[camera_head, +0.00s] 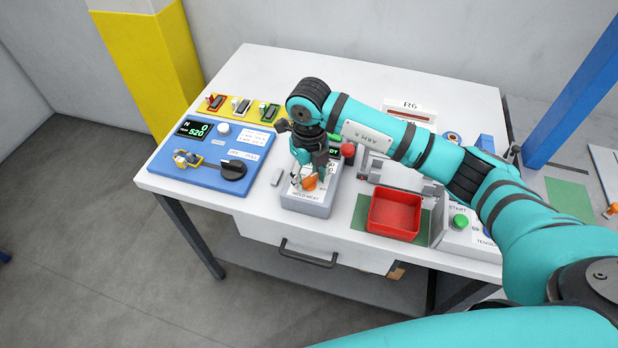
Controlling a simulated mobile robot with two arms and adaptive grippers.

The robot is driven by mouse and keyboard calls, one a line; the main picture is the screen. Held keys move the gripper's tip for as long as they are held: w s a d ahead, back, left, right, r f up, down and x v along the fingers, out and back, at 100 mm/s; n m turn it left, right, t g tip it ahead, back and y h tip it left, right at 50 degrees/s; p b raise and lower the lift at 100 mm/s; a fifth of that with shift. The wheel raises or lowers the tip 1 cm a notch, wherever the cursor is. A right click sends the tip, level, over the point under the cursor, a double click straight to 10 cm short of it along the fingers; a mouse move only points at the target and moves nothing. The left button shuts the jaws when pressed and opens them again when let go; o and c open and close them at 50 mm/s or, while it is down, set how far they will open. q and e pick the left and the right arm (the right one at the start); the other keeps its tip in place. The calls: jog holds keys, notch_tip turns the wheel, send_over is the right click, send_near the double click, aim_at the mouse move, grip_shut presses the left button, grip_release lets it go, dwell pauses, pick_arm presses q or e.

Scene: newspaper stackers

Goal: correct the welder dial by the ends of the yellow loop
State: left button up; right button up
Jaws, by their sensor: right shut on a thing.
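The welder box (306,204), grey and labelled WELD HEAT, stands near the table's front edge with an orange dial (310,184) on its top face. My right gripper (308,177) points down onto this dial and is shut on it; its fingers hide part of the dial and its scale. A small yellow piece, perhaps the yellow loop (190,160), sits in a holder on the blue tester panel (205,176); its ends are too small to make out. My left gripper is not in view.
A red tray (395,213) and a green START button (460,221) are right of the welder.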

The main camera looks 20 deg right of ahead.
aim_at(309, 178)
jog(key=n+b, duration=0.4)
jog(key=b, duration=0.1)
jog(key=shift+w+f+n, duration=0.1)
jog(key=shift+f+n, duration=0.05)
jog(key=shift+n, duration=0.25)
jog(key=shift+r+n+b, duration=0.2)
jog(key=shift+n+b, duration=1)
jog(key=shift+b, duration=0.3)
jog(key=shift+r, duration=0.1)
jog(key=o, duration=1.2)
jog(key=shift+c, duration=0.2)
notch_tip(309, 178, up, 12)
